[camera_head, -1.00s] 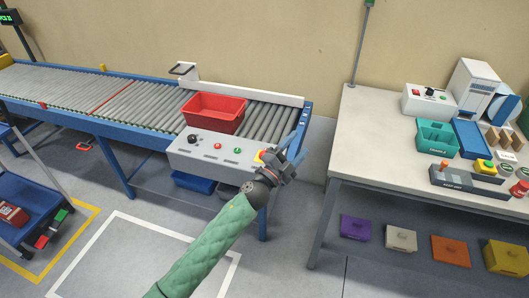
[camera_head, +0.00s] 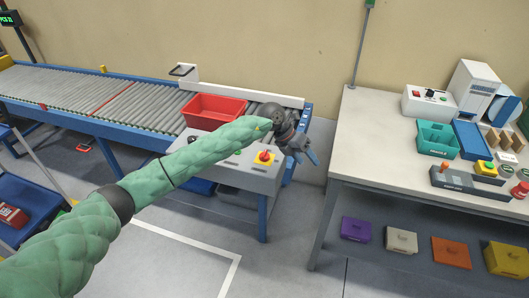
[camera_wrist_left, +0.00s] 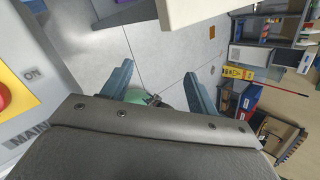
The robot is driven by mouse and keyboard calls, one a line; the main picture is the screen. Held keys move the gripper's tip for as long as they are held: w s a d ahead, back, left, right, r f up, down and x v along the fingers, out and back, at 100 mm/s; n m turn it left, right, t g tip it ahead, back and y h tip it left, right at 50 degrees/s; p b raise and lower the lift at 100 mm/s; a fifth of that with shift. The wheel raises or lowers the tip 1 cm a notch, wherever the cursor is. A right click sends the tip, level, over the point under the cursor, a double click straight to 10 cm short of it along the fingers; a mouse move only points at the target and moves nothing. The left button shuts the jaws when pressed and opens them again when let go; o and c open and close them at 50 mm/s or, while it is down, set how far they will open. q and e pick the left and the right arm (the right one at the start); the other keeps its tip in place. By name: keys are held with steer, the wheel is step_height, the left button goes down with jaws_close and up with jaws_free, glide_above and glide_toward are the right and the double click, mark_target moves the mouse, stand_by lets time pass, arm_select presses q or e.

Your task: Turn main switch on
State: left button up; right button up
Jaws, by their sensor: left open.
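The main switch (camera_head: 264,157), a red knob on a yellow plate, sits at the right end of the grey control panel (camera_head: 232,172) on the conveyor's front. In the left wrist view the red knob (camera_wrist_left: 4,96) shows at the left edge, beside the letters "MAIN" and "ON". My left gripper (camera_head: 309,157) is open and empty. It is to the right of the switch, apart from it, above the gap between conveyor and table. In the left wrist view its two blue fingers (camera_wrist_left: 160,90) are spread over the floor. My arm hides much of the panel. My right gripper is out of view.
A red bin (camera_head: 212,110) stands on the roller conveyor (camera_head: 140,108) behind my arm. A white-topped table (camera_head: 375,125) with a teal tray (camera_head: 437,138) and other devices stands to the right. Coloured boxes lie on its lower shelf. A blue cart (camera_head: 30,200) is at the left.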

arm_select(q)
steer(key=w+a+y, duration=0.4)
steer(key=w+a, duration=0.1)
steer(key=a, duration=0.2)
step_height(320, 180, up, 2)
steer(key=r+t+y, duration=0.1)
steer(key=t+y, duration=0.1)
steer(key=y, duration=0.1)
glide_above(264, 152)
steer(key=shift+s+d+f, duration=0.15)
steer(key=shift+f, duration=0.45)
step_height(264, 152, down, 5)
steer(key=p, duration=0.2)
steer(key=shift+p, duration=0.4)
steer(key=shift+f, duration=1.05)
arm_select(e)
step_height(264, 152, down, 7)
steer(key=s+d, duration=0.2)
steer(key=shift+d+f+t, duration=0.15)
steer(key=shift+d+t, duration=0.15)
arm_select(q)
steer(key=c, duration=1)
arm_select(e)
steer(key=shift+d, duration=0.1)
